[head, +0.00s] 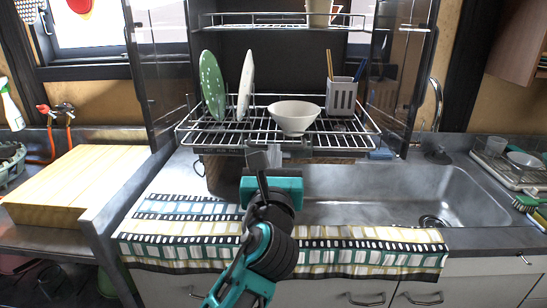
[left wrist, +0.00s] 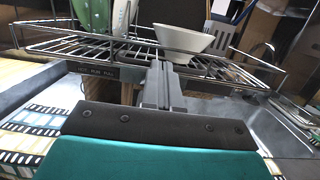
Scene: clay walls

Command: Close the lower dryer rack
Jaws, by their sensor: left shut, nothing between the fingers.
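The lower dryer rack (head: 222,137) is a wire shelf pulled out toward me from the dark dryer cabinet (head: 290,68). It holds a green spotted plate (head: 212,86), a white plate (head: 245,85), a white bowl (head: 294,115) and a light utensil holder (head: 341,98). My left gripper (head: 258,156) is shut and empty at the rack's front edge, left of the bowl. In the left wrist view, the fingers (left wrist: 161,80) point at the front of the rack (left wrist: 85,51); I cannot tell if they touch it. My right gripper is out of view.
The upper rack (head: 283,23) is above, with a pot on it. The glass doors (head: 156,70) stand open on both sides. Below are a metal sink (head: 370,190) and a patterned towel (head: 340,250). A wooden board (head: 80,180) lies at left.

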